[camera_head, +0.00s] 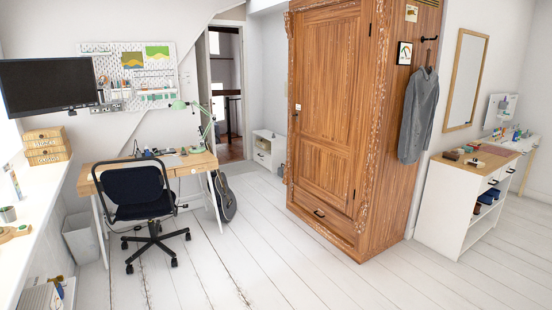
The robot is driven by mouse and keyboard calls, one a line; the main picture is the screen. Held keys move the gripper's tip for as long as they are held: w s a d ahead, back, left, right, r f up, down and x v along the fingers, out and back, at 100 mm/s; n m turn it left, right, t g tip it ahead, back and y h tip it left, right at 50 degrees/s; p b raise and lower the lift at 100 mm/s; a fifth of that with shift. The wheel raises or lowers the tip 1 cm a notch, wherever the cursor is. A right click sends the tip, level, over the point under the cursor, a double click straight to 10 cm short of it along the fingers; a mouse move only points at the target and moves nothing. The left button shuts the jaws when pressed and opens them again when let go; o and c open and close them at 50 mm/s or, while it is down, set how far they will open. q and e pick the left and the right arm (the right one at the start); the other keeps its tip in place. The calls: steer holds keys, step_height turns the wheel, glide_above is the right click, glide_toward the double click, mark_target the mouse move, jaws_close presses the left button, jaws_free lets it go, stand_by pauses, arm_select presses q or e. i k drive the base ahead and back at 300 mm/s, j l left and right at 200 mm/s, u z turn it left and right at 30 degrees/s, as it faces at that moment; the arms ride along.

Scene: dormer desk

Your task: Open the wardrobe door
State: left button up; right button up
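A tall brown wooden wardrobe (384,130) stands right of the middle. Its large panelled door (326,105) faces left of me and looks shut. A small light fitting (297,107), perhaps the lock or handle, sits at the door's left edge. A drawer (320,212) with a dark pull is below the door and looks closed. The wardrobe's top is cut off by the picture's edge. Neither of my grippers is in view.
The white plank floor (270,260) before the wardrobe is clear. A black office chair (140,195) and a desk (200,162) with a guitar (222,195) beside it stand left. A grey jacket (420,115) hangs on the wardrobe's right side. A white cabinet (440,205) stands right.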

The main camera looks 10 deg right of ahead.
mark_target(333, 49)
steer(key=i, duration=2.9)
